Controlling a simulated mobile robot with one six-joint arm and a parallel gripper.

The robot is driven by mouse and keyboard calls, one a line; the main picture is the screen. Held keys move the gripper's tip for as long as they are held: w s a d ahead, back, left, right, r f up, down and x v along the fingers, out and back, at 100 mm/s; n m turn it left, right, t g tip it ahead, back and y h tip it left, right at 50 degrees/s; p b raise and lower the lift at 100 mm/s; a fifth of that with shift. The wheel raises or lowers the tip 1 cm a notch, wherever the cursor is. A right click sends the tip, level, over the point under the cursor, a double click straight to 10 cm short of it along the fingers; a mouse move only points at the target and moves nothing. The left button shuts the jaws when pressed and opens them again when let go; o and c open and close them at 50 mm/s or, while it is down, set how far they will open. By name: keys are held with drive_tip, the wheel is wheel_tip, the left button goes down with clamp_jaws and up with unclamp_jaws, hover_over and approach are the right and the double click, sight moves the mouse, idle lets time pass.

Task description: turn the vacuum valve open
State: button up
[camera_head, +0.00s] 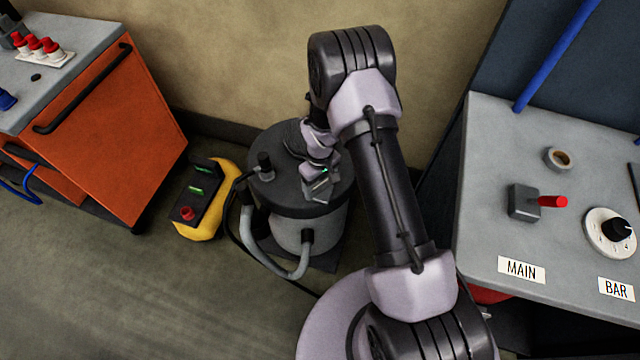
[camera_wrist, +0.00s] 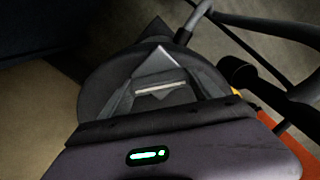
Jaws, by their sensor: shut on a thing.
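A grey canister (camera_head: 331,226) with a dark round lid (camera_head: 277,192) stands on the floor in the middle. My gripper (camera_head: 320,188) reaches down onto the lid's right part. In the wrist view, the fingers of my gripper (camera_wrist: 162,88) are shut on a pale narrow bar (camera_wrist: 161,89) just above the dark lid (camera_wrist: 95,85). The bar looks like the handle of the vacuum valve, but the fingers hide most of it. I cannot tell how far it is turned.
A black upright knob (camera_head: 264,162) and a grey hose (camera_head: 262,252) are on the canister's left. A yellow and black unit (camera_head: 203,200) lies left of it, near an orange cabinet (camera_head: 115,125). A grey bench (camera_head: 490,150) with a red-handled MAIN switch (camera_head: 525,202) and a BAR dial (camera_head: 612,231) is at right.

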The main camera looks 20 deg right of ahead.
sight(320, 184)
drive_tip(key=n, duration=0.6)
drive_tip(key=shift+n, duration=0.4)
idle(0.4)
drive_tip(key=o, duration=1.4)
wheel_tip(320, 184, up, 17)
drive_tip(key=p, duration=0.5)
drive_tip(key=shift+r+p, duration=0.2)
drive_tip(key=shift+p, duration=0.2)
